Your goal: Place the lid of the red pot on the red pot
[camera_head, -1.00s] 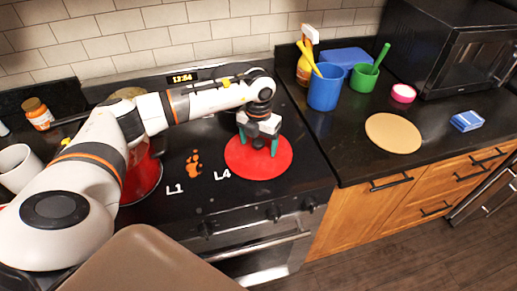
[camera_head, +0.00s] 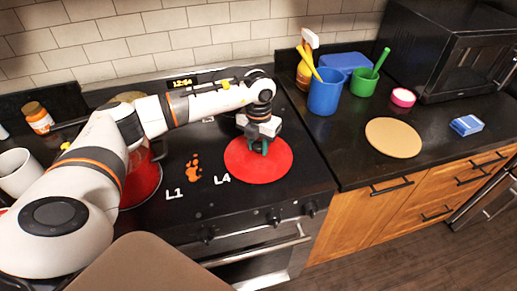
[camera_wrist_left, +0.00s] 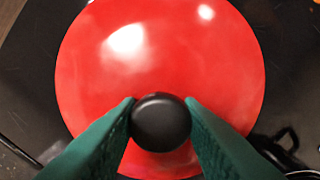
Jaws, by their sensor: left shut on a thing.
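The red lid (camera_head: 262,170) lies on the black stovetop, right of the L4 mark. It fills most of the left wrist view (camera_wrist_left: 160,60), with its round black knob (camera_wrist_left: 161,121) in front. My left gripper (camera_head: 259,147) comes down over the lid. Its green fingers (camera_wrist_left: 160,124) are shut on the knob, one on each side. The red pot (camera_head: 143,182) stands on the left of the stove, largely hidden behind my left arm. My right gripper is not in view.
The counter right of the stove holds a blue cup (camera_head: 325,92), a green cup (camera_head: 363,82), a tan round board (camera_head: 393,138) and a microwave (camera_head: 455,45).

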